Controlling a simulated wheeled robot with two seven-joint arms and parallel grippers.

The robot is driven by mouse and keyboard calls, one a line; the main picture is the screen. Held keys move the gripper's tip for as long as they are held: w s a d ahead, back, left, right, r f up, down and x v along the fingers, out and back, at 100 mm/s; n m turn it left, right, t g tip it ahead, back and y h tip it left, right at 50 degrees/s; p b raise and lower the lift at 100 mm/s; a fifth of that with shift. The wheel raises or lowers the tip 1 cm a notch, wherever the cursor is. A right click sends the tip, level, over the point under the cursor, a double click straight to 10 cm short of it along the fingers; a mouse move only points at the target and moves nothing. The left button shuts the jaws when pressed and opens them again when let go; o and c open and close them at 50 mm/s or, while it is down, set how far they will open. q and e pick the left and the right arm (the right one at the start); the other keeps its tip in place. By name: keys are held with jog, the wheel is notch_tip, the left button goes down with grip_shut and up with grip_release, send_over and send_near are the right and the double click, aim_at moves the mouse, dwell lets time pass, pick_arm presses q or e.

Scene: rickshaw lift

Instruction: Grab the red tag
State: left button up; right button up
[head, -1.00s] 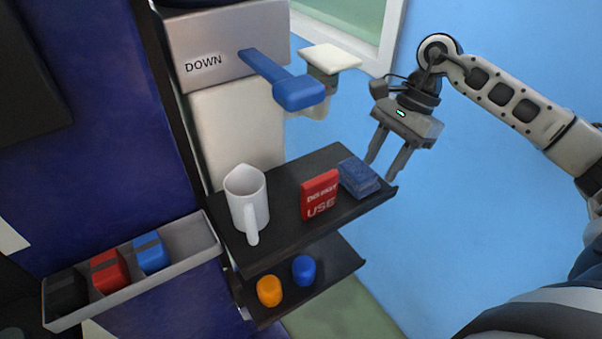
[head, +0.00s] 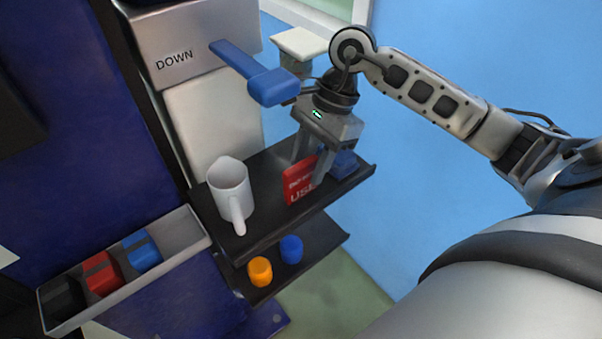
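The red tag (head: 297,186), with white lettering, stands upright on the upper black shelf (head: 262,227), right of the white mug. My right gripper (head: 308,172) points down at the tag, its fingers spread. One finger shows in front of the tag's right part and the other is behind its upper edge. I cannot tell whether either finger touches it. My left gripper is not in view.
A white mug (head: 229,192) stands left of the tag and a blue block (head: 345,164) to its right, partly behind the gripper. A blue lever (head: 262,80) juts out above. An orange item (head: 259,270) and a blue item (head: 291,249) are on the lower shelf.

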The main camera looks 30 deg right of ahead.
jog(key=shift+a+f, duration=0.15)
jog(key=shift+a, duration=0.3)
jog(key=shift+f, duration=0.4)
grip_shut()
